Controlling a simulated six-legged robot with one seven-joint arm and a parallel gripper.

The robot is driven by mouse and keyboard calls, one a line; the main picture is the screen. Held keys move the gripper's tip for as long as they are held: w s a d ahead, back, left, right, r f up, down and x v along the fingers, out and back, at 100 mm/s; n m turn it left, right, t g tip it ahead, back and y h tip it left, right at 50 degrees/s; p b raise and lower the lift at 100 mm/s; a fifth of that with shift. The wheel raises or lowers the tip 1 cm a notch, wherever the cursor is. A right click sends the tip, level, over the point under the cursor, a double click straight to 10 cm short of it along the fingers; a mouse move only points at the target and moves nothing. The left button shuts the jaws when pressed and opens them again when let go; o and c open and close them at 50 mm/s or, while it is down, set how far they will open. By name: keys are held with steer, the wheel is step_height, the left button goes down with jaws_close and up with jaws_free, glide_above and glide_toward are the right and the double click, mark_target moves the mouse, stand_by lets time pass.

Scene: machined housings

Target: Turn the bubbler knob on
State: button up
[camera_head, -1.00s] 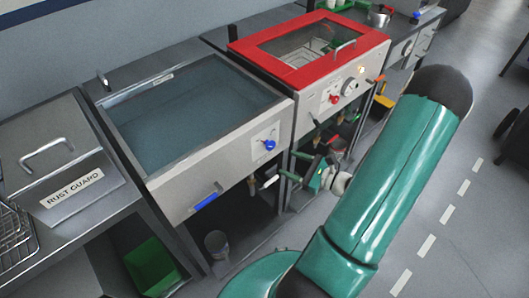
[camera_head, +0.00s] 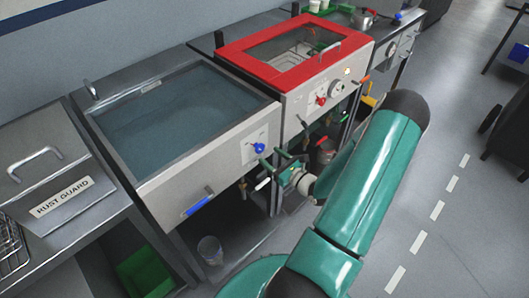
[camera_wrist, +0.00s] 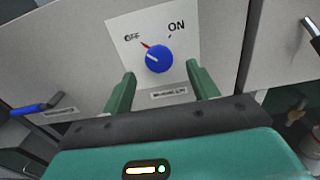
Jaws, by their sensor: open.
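The blue bubbler knob (camera_wrist: 159,58) sits on a white plate marked OFF and ON, on the front of the water-filled tank. Its pointer aims up and left, towards OFF. The knob also shows in the head view (camera_head: 259,148). In the wrist view my gripper (camera_wrist: 161,80) is open, with one green finger on each side below the knob. The fingers look apart from the knob, and nothing is between them. In the head view my gripper (camera_head: 274,170) is in front of the tank's panel, just below and right of the knob.
A blue-handled lever (camera_head: 198,204) sticks out low on the tank front; it also shows in the wrist view (camera_wrist: 30,109). A red-framed unit (camera_head: 245,62) with a red knob (camera_head: 320,100) stands to the right. A rust guard bin (camera_head: 62,197) is at left.

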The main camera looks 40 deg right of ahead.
mark_target(261, 149)
steer(key=shift+w+a, duration=0.1)
steer(key=shift+w, duration=1.85)
steer(key=c, duration=1)
